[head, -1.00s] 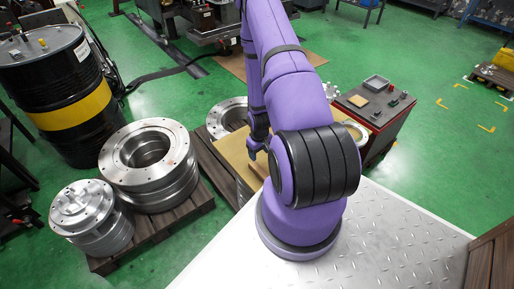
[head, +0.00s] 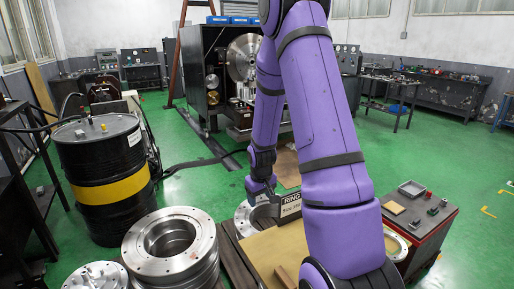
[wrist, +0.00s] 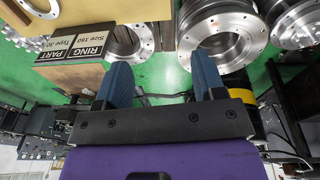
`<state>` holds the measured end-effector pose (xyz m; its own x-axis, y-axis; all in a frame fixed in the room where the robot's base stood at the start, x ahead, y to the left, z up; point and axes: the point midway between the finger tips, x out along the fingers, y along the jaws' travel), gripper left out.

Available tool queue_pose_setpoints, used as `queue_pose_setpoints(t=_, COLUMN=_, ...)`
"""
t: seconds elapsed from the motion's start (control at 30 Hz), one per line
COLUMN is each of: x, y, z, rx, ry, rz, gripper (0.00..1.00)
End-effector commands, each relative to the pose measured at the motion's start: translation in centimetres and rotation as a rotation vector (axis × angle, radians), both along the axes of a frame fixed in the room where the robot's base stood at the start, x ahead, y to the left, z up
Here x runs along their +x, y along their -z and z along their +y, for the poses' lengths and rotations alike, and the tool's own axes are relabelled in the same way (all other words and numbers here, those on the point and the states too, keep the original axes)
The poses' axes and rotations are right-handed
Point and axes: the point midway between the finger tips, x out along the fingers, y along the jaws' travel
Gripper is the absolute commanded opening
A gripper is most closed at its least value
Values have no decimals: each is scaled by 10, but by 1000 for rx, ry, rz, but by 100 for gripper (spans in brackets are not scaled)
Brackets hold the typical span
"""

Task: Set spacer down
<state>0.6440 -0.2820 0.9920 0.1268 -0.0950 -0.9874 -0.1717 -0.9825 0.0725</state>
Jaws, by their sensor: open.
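My gripper (head: 262,192) shows in the head view beyond the forearm, beside a box labelled RING (head: 290,206). In the wrist view my gripper (wrist: 164,72) has its two blue fingers wide apart, with nothing between them. Green floor shows through the gap. The labelled box (wrist: 75,76) is left of the fingers there. No object is clearly marked as the spacer. A small brown block (head: 286,277) lies on the tan board (head: 268,250), partly hidden by my arm; I cannot tell whether it is the spacer.
Large metal flanges (head: 168,238) stand at lower left. Another metal ring (head: 243,217) lies near the gripper. A black drum with a yellow band (head: 104,180) stands left. A red cabinet (head: 425,235) with small items on top is at right.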

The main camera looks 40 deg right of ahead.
Motion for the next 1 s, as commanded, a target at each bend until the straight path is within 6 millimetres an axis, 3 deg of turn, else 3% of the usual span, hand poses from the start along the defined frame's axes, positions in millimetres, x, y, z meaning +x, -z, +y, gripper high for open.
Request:
queue_pose_setpoints(t=0.03, x=2, y=-21, z=9, rx=-7, ry=-8, rz=-18, gripper=63)
queue_pose_setpoints(t=0.1, x=2, y=-46, z=20, rx=-12, ry=-15, rz=-33, gripper=63)
queue_pose_setpoints(t=0.47, x=-20, y=-161, z=83, rx=-22, ry=-54, rz=-112, gripper=63)
queue_pose_setpoints(t=0.7, x=-54, y=-223, z=125, rx=-17, ry=-81, rz=-169, gripper=63)
queue_pose_setpoints(t=1.0, x=-115, y=-283, z=171, rx=1, ry=-122, rz=-241, gripper=63)
